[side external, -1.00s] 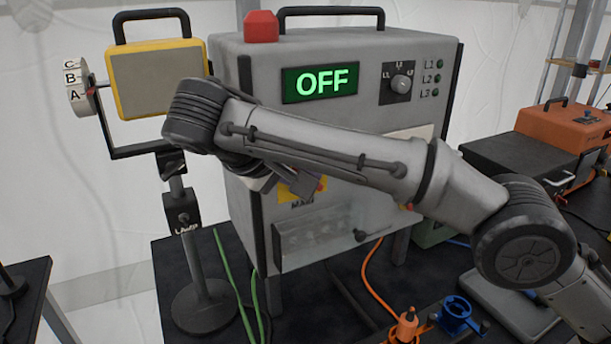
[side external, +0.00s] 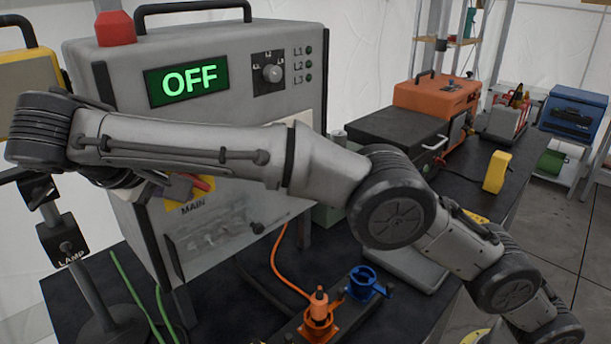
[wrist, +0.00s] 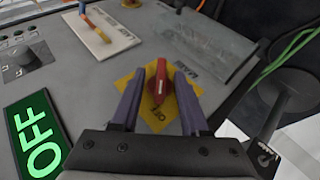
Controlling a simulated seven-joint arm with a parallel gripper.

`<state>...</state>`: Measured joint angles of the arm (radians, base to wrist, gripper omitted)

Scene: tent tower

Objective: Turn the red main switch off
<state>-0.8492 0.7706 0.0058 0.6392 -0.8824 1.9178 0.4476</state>
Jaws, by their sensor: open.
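The red main switch (wrist: 161,84) is a narrow handle on a yellow plate (wrist: 188,103) on the grey cabinet. My gripper (wrist: 158,76) is open in the wrist view, with one purple finger on each side of the handle. Gaps show between the fingers and the handle. In the side external view the red handle (side external: 203,184) shows partly beside my gripper (side external: 180,187), above the word MAIN. The cabinet's display (side external: 187,82) reads OFF in green.
A rotary knob (side external: 272,73) and small lamps sit right of the display. A clear cover (side external: 207,232) lies below the switch. A lamp stand (side external: 68,245) is at left. Orange and blue connectors (side external: 365,284) stand at the front, with an orange cable behind.

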